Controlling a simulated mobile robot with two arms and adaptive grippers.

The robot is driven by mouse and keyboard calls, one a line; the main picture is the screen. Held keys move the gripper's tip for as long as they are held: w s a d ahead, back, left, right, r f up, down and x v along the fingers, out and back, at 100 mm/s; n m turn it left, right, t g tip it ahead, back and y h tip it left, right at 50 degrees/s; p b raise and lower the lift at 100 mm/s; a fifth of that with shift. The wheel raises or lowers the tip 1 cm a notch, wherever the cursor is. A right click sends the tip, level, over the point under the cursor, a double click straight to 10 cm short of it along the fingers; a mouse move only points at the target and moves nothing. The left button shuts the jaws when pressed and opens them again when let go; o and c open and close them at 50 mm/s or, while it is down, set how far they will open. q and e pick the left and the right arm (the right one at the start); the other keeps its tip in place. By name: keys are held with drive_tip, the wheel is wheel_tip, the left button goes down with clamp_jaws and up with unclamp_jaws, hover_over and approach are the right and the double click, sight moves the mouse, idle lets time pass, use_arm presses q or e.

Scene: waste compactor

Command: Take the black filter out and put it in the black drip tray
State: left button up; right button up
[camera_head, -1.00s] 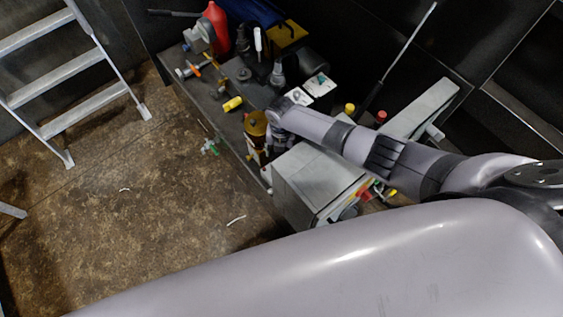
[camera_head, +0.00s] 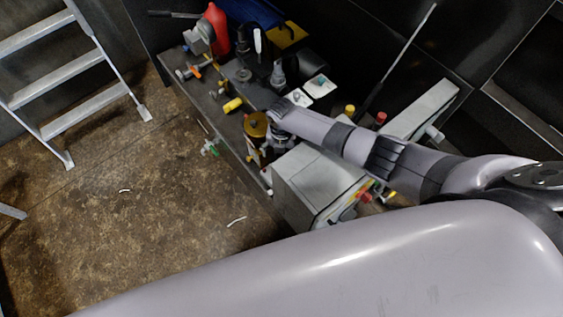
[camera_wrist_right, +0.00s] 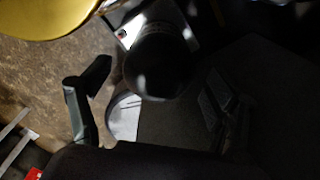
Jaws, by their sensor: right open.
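In the right wrist view a dark, rounded cylinder (camera_wrist_right: 158,65), which looks like the black filter, sits between the spread fingers of my right gripper (camera_wrist_right: 155,88). The fingers are open, and I cannot tell whether they touch it. In the head view my right gripper (camera_head: 279,138) points down beside the gold-topped housing (camera_head: 256,124), mostly hidden under my wrist. The gold top also shows in the right wrist view (camera_wrist_right: 48,15). The filter is hidden in the head view. I cannot make out the black drip tray for certain. My left gripper is out of view.
A grey metal box (camera_head: 318,180) stands close to my right gripper. The dark bench (camera_head: 205,112) holds a red bottle (camera_head: 217,27), a yellow-capped item (camera_head: 232,104), white cards (camera_head: 319,86) and tools. A ladder (camera_head: 75,75) stands left; the brown floor (camera_head: 150,210) is mostly clear.

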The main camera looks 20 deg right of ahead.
drive_tip(key=m+p, duration=0.1)
drive_tip(key=m, duration=0.2)
drive_tip(key=shift+a+r, duration=0.1)
drive_tip(key=shift+r, duration=0.05)
drive_tip(key=shift+m, duration=1.1)
drive_tip(key=m+p, duration=0.1)
drive_tip(key=m, duration=0.3)
drive_tip(key=shift+p, duration=0.3)
drive_tip(key=m+p, duration=0.1)
drive_tip(key=m, duration=0.4)
drive_tip(key=shift+m, duration=0.3)
drive_tip(key=m+p, duration=0.1)
drive_tip(key=m, duration=0.2)
drive_tip(key=shift+m, duration=1.5)
drive_tip(key=shift+c, duration=0.2)
